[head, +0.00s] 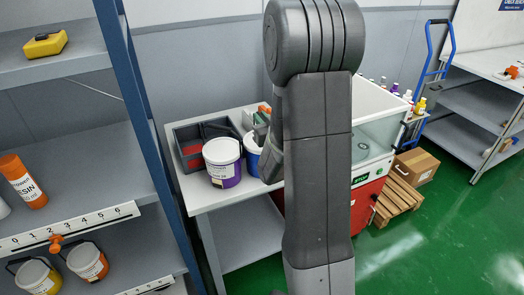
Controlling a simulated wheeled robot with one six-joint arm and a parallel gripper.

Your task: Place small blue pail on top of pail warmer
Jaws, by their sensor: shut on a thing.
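The small blue pail (251,156) shows as a blue and white strip above the grey table. My gripper (271,160) is beside its right side, shut on it; its fingertips are mostly hidden behind my arm. I cannot tell whether the pail touches the table. No object is clearly marked as the pail warmer. A grey open box with a red inside (184,136) stands at the back of the table, and a red and white machine (368,203) stands to the right, partly hidden by my arm.
A purple pail with a white lid (223,172) stands just left of the blue pail on the table (203,197). A blue-framed shelf (135,85) stands close on the left. A cardboard box (414,167) and a wooden pallet (397,203) lie right of the machine.

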